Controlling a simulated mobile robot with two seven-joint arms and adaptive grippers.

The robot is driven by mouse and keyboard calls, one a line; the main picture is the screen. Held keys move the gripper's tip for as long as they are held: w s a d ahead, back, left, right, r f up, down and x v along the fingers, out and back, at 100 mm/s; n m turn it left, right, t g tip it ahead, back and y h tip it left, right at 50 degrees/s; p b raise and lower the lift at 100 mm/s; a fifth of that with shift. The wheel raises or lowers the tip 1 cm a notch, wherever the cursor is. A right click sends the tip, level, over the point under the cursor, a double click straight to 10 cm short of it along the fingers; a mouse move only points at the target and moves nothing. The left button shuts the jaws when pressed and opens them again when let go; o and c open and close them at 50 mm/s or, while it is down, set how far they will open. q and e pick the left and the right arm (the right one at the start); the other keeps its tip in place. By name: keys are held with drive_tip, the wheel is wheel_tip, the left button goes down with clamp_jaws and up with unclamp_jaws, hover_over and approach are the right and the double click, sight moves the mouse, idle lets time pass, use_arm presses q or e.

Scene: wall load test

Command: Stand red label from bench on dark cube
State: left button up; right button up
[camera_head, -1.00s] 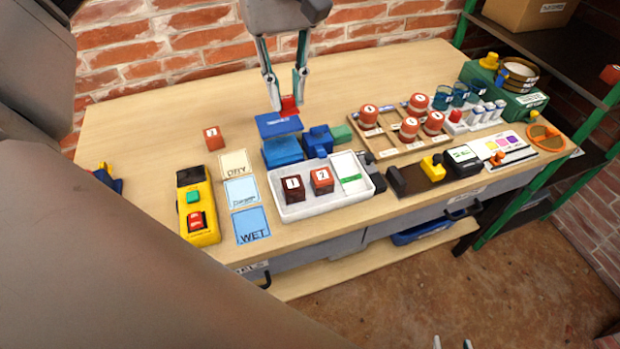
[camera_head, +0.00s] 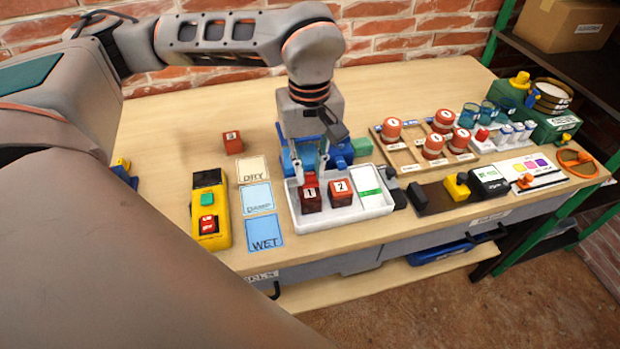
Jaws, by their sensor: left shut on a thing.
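The dark cube (camera_head: 312,203), with a white face marked 1, sits at the left end of the white tray (camera_head: 362,212). A redder cube marked 2 (camera_head: 342,196) sits beside it. My left gripper (camera_head: 309,180) points down over the dark cube, fingertips at its top. It is shut on the red label, which is mostly hidden between the fingers and hard to tell from the cube's top. I cannot tell whether the label touches the cube. My right gripper is not in view.
A red block marked 3 (camera_head: 233,143) stands at the back left. A yellow control box (camera_head: 211,212) and the DRY, DAMP and WET cards (camera_head: 264,233) lie left of the tray. Blue blocks (camera_head: 338,150) stand behind the gripper. A wooden rack (camera_head: 407,150) with red-capped jars is to the right.

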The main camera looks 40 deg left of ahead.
sight(309, 173)
use_arm(q)
drive_tip(key=shift+f, duration=1.7)
drive_tip(key=shift+f, duration=0.15)
drive_tip(key=o, duration=0.7)
wheel_tip(309, 173, up, 12)
drive_tip(key=shift+r+p, duration=0.2)
drive_tip(key=shift+p, duration=0.4)
drive_tip(key=shift+f, duration=0.1)
